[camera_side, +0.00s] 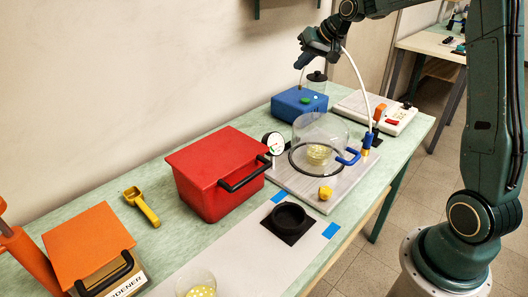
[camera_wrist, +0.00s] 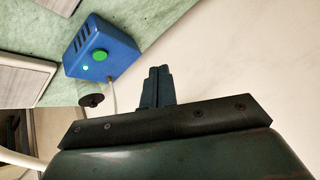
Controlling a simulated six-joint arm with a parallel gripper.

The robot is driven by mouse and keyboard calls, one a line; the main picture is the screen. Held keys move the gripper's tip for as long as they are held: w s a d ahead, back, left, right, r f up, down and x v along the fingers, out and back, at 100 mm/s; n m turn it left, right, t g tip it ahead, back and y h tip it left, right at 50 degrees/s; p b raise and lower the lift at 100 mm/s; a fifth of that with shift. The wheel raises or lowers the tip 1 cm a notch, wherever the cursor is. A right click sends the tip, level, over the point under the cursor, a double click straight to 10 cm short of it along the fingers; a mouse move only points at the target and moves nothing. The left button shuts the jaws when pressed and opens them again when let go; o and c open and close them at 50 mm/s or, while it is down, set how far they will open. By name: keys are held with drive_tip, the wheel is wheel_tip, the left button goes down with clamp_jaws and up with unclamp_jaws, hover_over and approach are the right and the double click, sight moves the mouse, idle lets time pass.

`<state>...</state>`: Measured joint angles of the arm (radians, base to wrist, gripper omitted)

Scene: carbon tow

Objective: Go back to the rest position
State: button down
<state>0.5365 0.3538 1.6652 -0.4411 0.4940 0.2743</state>
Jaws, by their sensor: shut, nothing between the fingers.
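My gripper (camera_side: 301,64) is in the air above the far end of the bench, over the blue box (camera_side: 299,102). In the wrist view its two dark fingers (camera_wrist: 159,72) are together with nothing between them. The blue box (camera_wrist: 102,48) with its green button lies beyond the fingers, to the left, with clear space between. My gripper touches nothing that I can see.
A pale hose (camera_side: 358,73) arches up beside my arm.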

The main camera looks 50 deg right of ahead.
drive_tip(key=s+a+r+n+g, duration=0.1)
drive_tip(key=s+a+r+n, duration=0.35)
drive_tip(key=s+a, duration=1.15)
drive_tip(key=s+a+f, duration=0.1)
drive_tip(key=s, duration=0.8)
drive_tip(key=s+a+f+g, duration=0.1)
drive_tip(key=s+a+f, duration=0.1)
drive_tip(key=s, duration=0.7)
drive_tip(key=shift+s+f+n+h, duration=0.15)
drive_tip(key=shift+s+n+h, duration=0.05)
drive_tip(key=shift+n+h, duration=0.25)
drive_tip(key=shift+a, duration=0.1)
